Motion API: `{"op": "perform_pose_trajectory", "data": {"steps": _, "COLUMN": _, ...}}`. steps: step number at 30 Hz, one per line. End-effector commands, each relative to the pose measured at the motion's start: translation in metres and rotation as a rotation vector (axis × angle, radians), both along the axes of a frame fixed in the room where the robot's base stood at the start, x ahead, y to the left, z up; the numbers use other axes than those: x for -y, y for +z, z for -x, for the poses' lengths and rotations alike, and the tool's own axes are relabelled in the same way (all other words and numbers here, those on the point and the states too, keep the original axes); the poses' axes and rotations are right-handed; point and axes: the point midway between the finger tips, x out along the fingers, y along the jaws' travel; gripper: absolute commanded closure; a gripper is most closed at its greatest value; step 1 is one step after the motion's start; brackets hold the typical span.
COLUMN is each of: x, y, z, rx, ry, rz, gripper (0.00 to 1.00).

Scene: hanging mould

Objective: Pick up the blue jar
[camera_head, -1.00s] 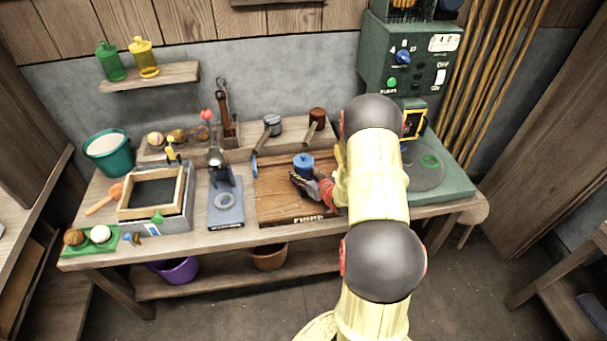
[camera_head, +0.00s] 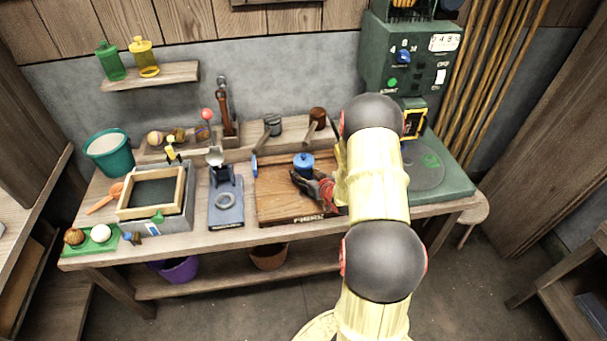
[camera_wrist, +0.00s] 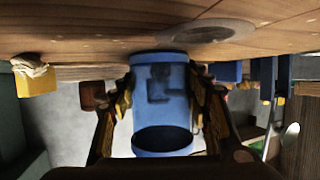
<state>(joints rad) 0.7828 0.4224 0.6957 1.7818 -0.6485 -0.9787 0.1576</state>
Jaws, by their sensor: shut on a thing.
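The blue jar (camera_head: 303,161) is on the wooden board (camera_head: 279,205) in the middle of the workbench. In the wrist view the blue jar (camera_wrist: 161,95) fills the space between the two fingers of my gripper (camera_wrist: 163,95). The fingers press on both of its sides. In the head view my gripper (camera_head: 312,180) reaches the jar from the right and front, and hides its lower part. From these views I cannot tell whether the jar touches the board.
A blue press-like tool (camera_head: 226,200) stands left of the board, and a framed box (camera_head: 155,198) is further left. Two mallets (camera_head: 271,125) lie behind the board. A green machine (camera_head: 410,70) stands at the right. Green and yellow bottles (camera_head: 145,58) are on a wall shelf.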

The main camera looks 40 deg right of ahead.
Motion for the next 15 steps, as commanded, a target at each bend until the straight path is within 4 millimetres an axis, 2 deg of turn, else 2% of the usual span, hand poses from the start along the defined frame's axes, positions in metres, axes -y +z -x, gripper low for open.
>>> {"op": "perform_pose_trajectory", "data": {"steps": 9, "x": 0.001, "y": 0.036, "z": -0.001, "rx": 0.004, "ry": 0.000, "rz": 0.004, "gripper": 0.90}}
{"op": "perform_pose_trajectory", "data": {"steps": 15, "x": -0.005, "y": 0.064, "z": 0.024, "rx": 0.003, "ry": -0.001, "rz": 0.003, "gripper": 0.90}}
